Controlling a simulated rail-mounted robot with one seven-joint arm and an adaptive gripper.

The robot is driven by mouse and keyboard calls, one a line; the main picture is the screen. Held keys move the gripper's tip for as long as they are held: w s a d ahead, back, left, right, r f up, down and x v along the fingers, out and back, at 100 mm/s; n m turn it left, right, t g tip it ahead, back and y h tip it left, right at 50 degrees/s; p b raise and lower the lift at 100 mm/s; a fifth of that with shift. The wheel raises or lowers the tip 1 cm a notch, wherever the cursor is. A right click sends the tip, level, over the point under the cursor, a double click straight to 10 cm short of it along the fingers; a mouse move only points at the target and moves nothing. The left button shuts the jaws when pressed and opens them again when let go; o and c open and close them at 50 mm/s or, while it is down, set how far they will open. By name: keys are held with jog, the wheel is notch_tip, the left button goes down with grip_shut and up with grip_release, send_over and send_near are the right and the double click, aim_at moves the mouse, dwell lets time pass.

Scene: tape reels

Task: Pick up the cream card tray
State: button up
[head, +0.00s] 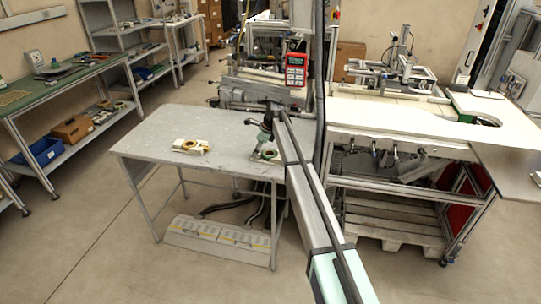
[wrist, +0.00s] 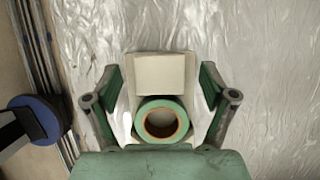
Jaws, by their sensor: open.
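In the wrist view, a cream card tray (wrist: 160,75) lies on the grey metal tabletop, with a green tape reel (wrist: 180,110) with an orange inner ring at its near end. My gripper (wrist: 159,82) is open, with one finger on each side of the tray. Gaps show between the fingers and the tray. In the head view, my gripper (head: 264,139) is low over the right end of the grey table (head: 160,135). A small green ring (head: 268,155) shows beside it; my arm partly hides this spot.
Another cream piece with a gold-brown reel (head: 191,146) lies on the table further left, with bare tabletop between. In the wrist view, the table edge (wrist: 52,75) runs along the left. A machine with a red device (head: 296,70) stands behind the table; a white workbench (head: 390,115) stands right.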

jog(key=shift+a+f, duration=0.25)
jog(key=shift+f, duration=0.3)
jog(key=c, duration=1.4)
jog(key=shift+r, duration=0.1)
